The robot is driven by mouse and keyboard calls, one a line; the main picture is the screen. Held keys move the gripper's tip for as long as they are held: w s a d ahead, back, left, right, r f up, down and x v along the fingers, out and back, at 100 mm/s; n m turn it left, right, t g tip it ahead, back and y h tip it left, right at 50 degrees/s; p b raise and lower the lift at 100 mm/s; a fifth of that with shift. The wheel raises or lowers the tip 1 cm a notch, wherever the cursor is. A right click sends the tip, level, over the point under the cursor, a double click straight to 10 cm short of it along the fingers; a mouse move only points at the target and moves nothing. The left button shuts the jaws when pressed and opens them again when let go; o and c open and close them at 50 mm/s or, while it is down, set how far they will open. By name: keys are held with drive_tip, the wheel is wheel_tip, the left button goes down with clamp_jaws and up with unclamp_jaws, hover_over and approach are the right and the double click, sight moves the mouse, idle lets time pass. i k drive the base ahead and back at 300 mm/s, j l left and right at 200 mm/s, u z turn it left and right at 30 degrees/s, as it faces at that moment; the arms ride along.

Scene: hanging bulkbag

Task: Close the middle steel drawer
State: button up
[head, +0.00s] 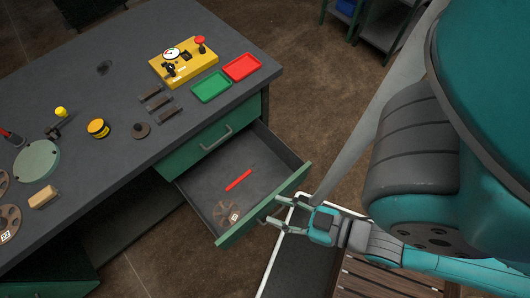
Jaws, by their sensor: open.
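The steel drawer (212,187) stands pulled out from the desk. A red stick-like item (238,180) and a brown disc with a pale label (226,213) lie inside it. Its green front panel (290,187) faces the lower right. My gripper (271,211) is open at the outer side of this front, with its fingers around the area of the handle. The fingers cover the handle, so I cannot tell whether they touch it. A green drawer with a grey handle (216,138) above it is shut. Whether another drawer sits below is hidden.
The grey desk top (130,60) holds a yellow control box (184,61), a green tray (211,87), a red tray (241,67) and several small parts. A white-edged dark surface and wooden slats (375,280) lie near my arm. Brown floor (310,80) is clear right of the desk.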

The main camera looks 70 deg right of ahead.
sight(280, 171)
drive_tip(key=k+l+u, duration=0.35)
drive_tip(key=l, duration=0.15)
drive_tip(key=k+l+u, duration=0.15)
drive_tip(key=l+u, duration=0.2)
drive_tip(key=l, duration=0.15)
drive_tip(key=k+l+u, duration=0.35)
drive_tip(key=k+l, duration=0.5)
drive_tip(key=k+l+u, duration=0.1)
drive_tip(key=k+l, duration=0.4)
drive_tip(key=i+j+z, duration=0.1)
drive_tip(key=i+j, duration=0.2)
drive_tip(key=i+j+z, duration=0.1)
drive_tip(key=i+j, duration=0.15)
drive_tip(key=j, duration=0.3)
